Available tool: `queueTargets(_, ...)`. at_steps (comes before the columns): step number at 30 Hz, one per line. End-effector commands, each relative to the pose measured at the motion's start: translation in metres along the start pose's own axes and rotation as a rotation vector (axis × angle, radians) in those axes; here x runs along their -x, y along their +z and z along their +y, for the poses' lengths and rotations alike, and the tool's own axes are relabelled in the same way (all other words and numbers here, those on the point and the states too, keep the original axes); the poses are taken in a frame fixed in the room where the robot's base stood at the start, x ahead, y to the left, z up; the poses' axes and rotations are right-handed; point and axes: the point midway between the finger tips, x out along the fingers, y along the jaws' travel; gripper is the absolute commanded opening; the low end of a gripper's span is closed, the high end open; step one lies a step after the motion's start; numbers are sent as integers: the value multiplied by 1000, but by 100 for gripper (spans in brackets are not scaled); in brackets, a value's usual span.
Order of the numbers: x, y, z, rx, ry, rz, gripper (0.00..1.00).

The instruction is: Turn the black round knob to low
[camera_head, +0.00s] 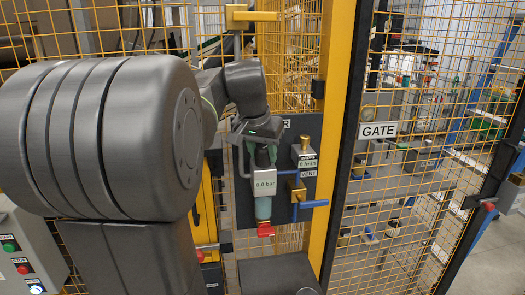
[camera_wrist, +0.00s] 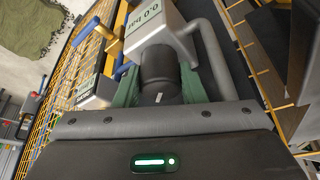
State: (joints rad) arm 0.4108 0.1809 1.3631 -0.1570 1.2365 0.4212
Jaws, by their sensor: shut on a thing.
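The black round knob (camera_wrist: 160,68) sits on a grey regulator (camera_wrist: 160,25) whose display reads 0.0 bar. The regulator also shows in the head view (camera_head: 264,184), mounted on a dark panel. My gripper (camera_head: 262,157) is above it, with green fingers reaching down around the knob. In the wrist view my gripper (camera_wrist: 160,88) has one green finger on each side of the knob and is shut on it. A short white mark shows on the knob near its near edge. The knob is mostly hidden in the head view, and no low marking is readable.
A blue lever (camera_head: 312,204) on a brass valve and a small display box (camera_head: 306,171) are right of the regulator. A red part (camera_head: 265,230) is below it. A yellow post (camera_head: 345,110) and mesh fence stand right. A button box (camera_head: 25,245) is at left.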

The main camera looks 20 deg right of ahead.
Motion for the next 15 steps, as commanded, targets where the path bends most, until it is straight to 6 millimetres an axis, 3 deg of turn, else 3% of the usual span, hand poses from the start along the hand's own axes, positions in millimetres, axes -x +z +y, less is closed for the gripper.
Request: queueTargets(15, 3, -2, 3, 396, -166, 0, 14)
